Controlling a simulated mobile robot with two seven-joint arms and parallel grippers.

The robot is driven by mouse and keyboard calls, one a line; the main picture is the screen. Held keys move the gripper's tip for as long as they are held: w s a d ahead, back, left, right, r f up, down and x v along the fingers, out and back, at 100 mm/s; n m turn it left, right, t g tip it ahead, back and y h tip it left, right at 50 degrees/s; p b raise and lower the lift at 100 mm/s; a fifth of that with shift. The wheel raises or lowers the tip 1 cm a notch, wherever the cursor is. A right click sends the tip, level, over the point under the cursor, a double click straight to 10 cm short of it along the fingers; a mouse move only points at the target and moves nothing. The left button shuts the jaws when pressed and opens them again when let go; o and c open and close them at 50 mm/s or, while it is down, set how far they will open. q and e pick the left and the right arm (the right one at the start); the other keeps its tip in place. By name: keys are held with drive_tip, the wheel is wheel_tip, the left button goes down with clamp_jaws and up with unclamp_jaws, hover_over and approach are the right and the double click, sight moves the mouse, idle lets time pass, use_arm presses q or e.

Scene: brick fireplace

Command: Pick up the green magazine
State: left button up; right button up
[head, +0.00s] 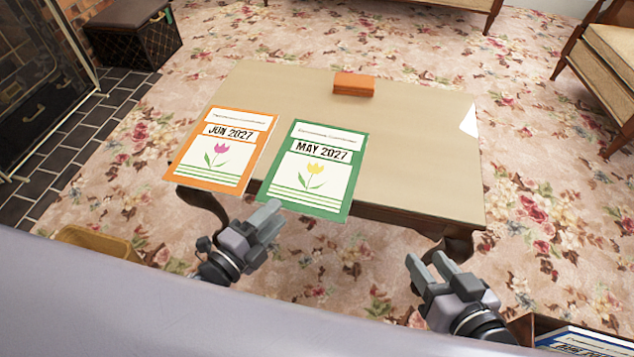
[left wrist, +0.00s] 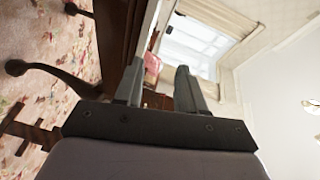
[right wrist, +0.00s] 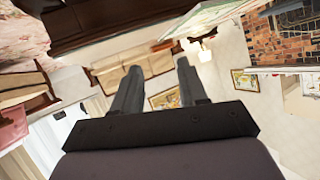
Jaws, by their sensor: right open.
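The green magazine (head: 313,170), marked MAY 2027 with a yellow tulip, lies flat on the coffee table (head: 420,150). Its near edge sticks out past the table's front edge. My left gripper (head: 275,212) is just in front of its near left corner, open, with a gap between the fingers in the left wrist view (left wrist: 157,78). I cannot tell whether a finger touches the magazine. My right gripper (head: 427,258) is open and empty in front of the table's right part; its spread fingers also show in the right wrist view (right wrist: 157,75).
An orange magazine (head: 222,150), marked JUN 2027, lies close to the left of the green one and also overhangs the front edge. An orange block (head: 354,84) sits at the table's back. A box with a blue item (head: 580,342) stands at lower right. The table's right half is mostly clear.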

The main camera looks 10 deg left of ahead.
sight(292, 211)
use_arm(q)
drive_tip(key=w+d+f+m+b, duration=0.1)
drive_tip(key=w, duration=0.1)
drive_tip(key=w+d+f+m+h+b, duration=0.1)
drive_tip(key=w, duration=0.1)
drive_tip(key=w+d+f+b, duration=0.1)
drive_tip(key=w+b, duration=0.1)
drive_tip(key=shift+d+f+m, duration=0.1)
drive_tip(key=shift+d+m, duration=0.25)
drive_tip(key=shift+m, duration=0.05)
drive_tip(key=shift+w+d, duration=0.25)
drive_tip(key=shift+w, duration=0.2)
clamp_jaws()
use_arm(e)
drive_tip(key=a, duration=0.1)
drive_tip(key=a+f+y, duration=0.1)
drive_tip(key=a, duration=0.1)
drive_tip(key=shift+w+f+y, duration=0.25)
drive_tip(key=shift+f+y, duration=0.15)
